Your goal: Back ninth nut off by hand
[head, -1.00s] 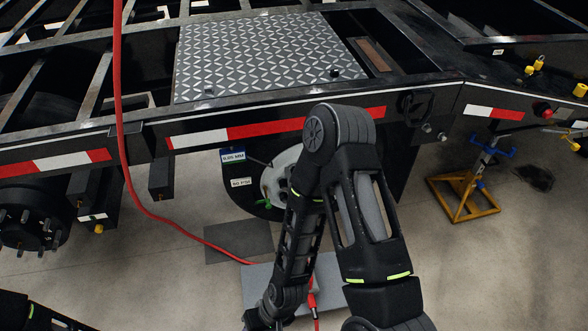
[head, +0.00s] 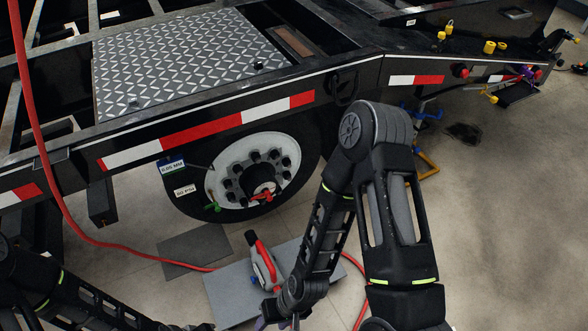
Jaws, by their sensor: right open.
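The wheel's white hub (head: 218,180) carries a ring of dark nuts (head: 241,166) around a dark centre. I cannot tell which is the ninth nut.
A red and grey tool (head: 262,262) stands on a grey mat (head: 225,295) beside my right forearm. A darker mat (head: 195,250) lies behind it. A red hose (head: 75,232) hangs at left and runs along the floor. The trailer's striped rail (head: 215,127) overhangs the wheel.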

